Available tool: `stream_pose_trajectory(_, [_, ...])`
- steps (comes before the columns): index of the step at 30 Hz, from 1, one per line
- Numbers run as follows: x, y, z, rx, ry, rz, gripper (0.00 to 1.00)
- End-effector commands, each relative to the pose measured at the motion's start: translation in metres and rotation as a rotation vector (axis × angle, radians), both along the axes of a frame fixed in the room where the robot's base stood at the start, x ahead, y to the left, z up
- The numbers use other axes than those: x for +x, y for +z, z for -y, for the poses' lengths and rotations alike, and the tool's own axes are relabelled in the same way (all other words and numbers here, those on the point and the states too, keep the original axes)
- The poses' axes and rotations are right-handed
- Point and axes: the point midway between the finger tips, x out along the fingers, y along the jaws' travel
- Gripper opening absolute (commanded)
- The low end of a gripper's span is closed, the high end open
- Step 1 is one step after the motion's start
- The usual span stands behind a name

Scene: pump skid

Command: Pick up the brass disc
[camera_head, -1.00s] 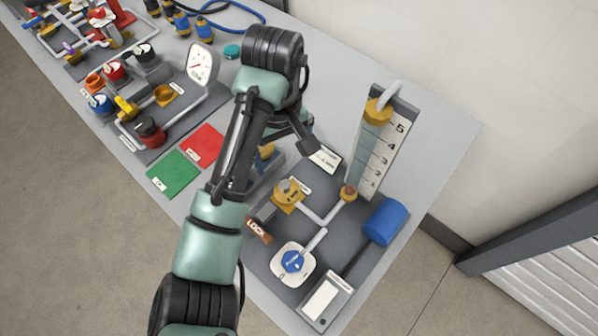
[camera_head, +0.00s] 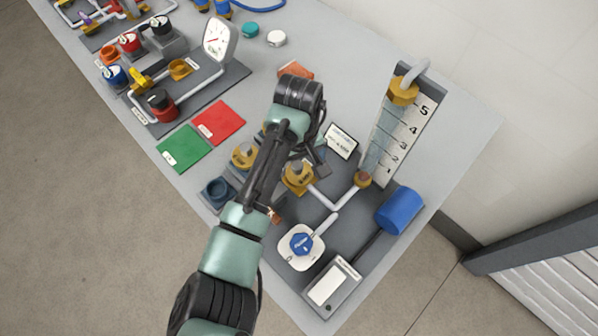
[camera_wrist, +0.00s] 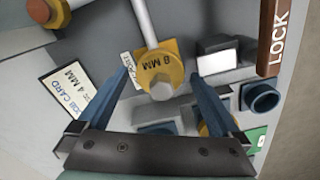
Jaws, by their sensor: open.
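A brass disc marked 8 MM (camera_wrist: 158,66) sits at the end of a white pipe, with a grey nut on its face; it also shows in the head view (camera_head: 297,177). A second brass piece (camera_head: 243,156) stands to its left, and in the wrist view it is mostly hidden behind my right finger. My gripper (camera_wrist: 160,76) is open and empty, its two blue fingers on either side of the 8 MM disc in the picture. I cannot tell how far above it they are. In the head view my wrist partly hides the gripper.
A job card (camera_head: 341,142) lies behind the disc. A scaled gauge (camera_head: 389,137) and a blue cylinder (camera_head: 399,210) stand to the right. A blue-grey cup (camera_wrist: 262,97) and a brown LOCK tag (camera_wrist: 275,38) are nearby. Red (camera_head: 219,122) and green (camera_head: 184,149) mats lie left.

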Motion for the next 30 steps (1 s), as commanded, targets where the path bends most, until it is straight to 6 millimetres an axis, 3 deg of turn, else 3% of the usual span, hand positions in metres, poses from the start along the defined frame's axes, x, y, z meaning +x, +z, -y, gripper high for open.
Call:
stream_pose_trajectory(6, [0.0,-0.0006,-0.0001,-0.001,0.0,0.0,0.98])
stream_pose_trajectory(21, [0.0002,-0.0001,-0.0001,-0.001,0.0,0.0,0.08])
stream_pose_trajectory(30, [0.0012,0.0057,0.0002,-0.002,0.0,0.004,0.07])
